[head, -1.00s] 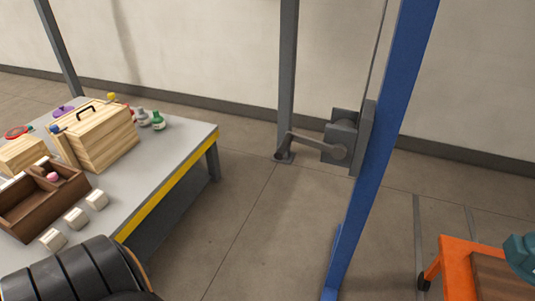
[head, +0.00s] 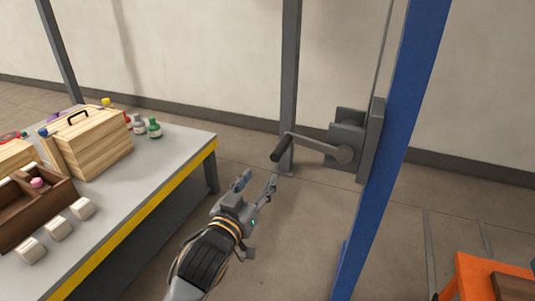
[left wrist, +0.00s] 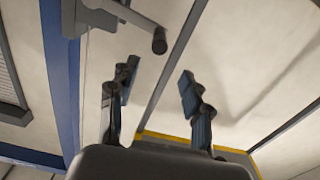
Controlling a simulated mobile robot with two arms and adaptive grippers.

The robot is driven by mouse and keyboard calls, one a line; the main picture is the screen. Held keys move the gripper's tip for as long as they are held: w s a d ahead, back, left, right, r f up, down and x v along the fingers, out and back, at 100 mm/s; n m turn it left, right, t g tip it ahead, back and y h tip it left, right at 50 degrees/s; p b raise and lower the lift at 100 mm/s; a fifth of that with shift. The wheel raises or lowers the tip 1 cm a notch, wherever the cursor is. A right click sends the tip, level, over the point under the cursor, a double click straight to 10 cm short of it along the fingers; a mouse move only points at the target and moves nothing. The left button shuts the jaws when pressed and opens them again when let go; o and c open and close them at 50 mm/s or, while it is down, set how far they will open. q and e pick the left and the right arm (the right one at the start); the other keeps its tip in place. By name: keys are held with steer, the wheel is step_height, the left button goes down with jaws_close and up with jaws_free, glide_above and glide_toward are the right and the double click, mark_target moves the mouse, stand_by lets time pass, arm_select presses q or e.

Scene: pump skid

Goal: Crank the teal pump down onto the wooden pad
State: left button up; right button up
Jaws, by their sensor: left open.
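The winch (head: 347,140) is a grey box on the blue post (head: 400,130). Its crank arm reaches left to a dark cylindrical grip (head: 282,149). My left gripper (head: 256,183) is open and empty, below and left of the crank grip and apart from it. In the left wrist view the crank grip (left wrist: 159,41) shows beyond the open fingers (left wrist: 157,80). The brown wooden pad (head: 513,287) shows partly on the orange cart (head: 485,272) at the lower right. My right gripper is not in view.
A grey table (head: 180,160) with a yellow edge stands left of my left arm. It holds a wooden box (head: 95,145), a brown tray (head: 35,220), small bottles and pale blocks. A grey post (head: 290,80) stands behind the crank. The floor between table and blue post is clear.

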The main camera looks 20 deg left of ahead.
mark_target(279, 152)
arm_select(q)
steer(key=w, duration=0.4)
steer(key=w+p, duration=0.1)
steer(key=w, duration=0.8)
steer(key=shift+w+d, duration=0.2)
steer(key=shift+d, duration=0.1)
steer(key=shift+c, duration=0.2)
jaws_close()
